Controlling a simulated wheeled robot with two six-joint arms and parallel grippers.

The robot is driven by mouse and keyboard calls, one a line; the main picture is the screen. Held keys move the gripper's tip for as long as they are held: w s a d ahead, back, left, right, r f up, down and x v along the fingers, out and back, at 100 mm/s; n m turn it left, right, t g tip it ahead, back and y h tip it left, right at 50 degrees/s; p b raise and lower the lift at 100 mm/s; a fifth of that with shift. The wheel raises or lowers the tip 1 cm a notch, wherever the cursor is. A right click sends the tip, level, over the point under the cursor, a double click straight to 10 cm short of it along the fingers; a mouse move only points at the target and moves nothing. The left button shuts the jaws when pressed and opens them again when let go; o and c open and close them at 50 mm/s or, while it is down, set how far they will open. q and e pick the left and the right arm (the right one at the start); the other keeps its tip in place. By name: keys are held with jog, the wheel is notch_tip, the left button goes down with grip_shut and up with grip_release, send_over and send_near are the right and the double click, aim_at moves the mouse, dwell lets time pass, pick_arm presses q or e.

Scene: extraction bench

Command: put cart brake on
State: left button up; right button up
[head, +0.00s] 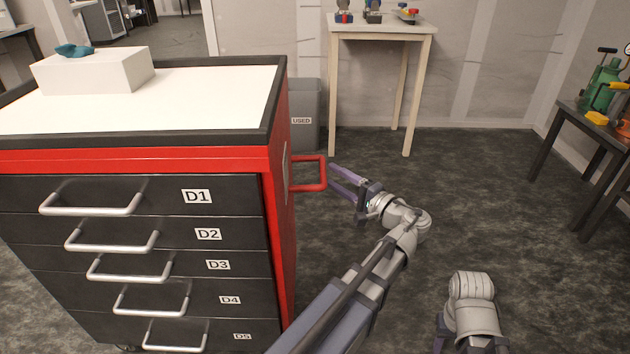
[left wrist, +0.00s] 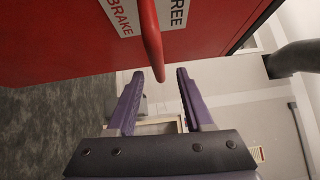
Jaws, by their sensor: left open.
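The cart (head: 280,230) is a red and black drawer cabinet at the left of the head view. A red handle (head: 325,174) sticks out from its right side. In the left wrist view the red bar (left wrist: 151,40) crosses a white label (left wrist: 128,14) reading "BRAKE" and "FREE". My left gripper (head: 338,181) is open, its purple fingers pointing at the handle from the right. In the left wrist view the bar's end appears between the open fingertips (left wrist: 159,76); I cannot tell contact. My right gripper is not visible; only part of my right arm shows at the bottom.
A white box (head: 95,75) with a teal item (head: 74,50) sits on the cart top. A grey "USED" bin (head: 307,100) and a small wooden table (head: 380,30) stand behind. A dark table (head: 575,130) with a green device (head: 603,85) is at right. The floor between is clear.

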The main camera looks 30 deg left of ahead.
pick_arm(q)
jog(key=x, duration=0.8)
jog(key=shift+r, duration=0.1)
grip_shut()
dwell(0.5)
dwell(1.0)
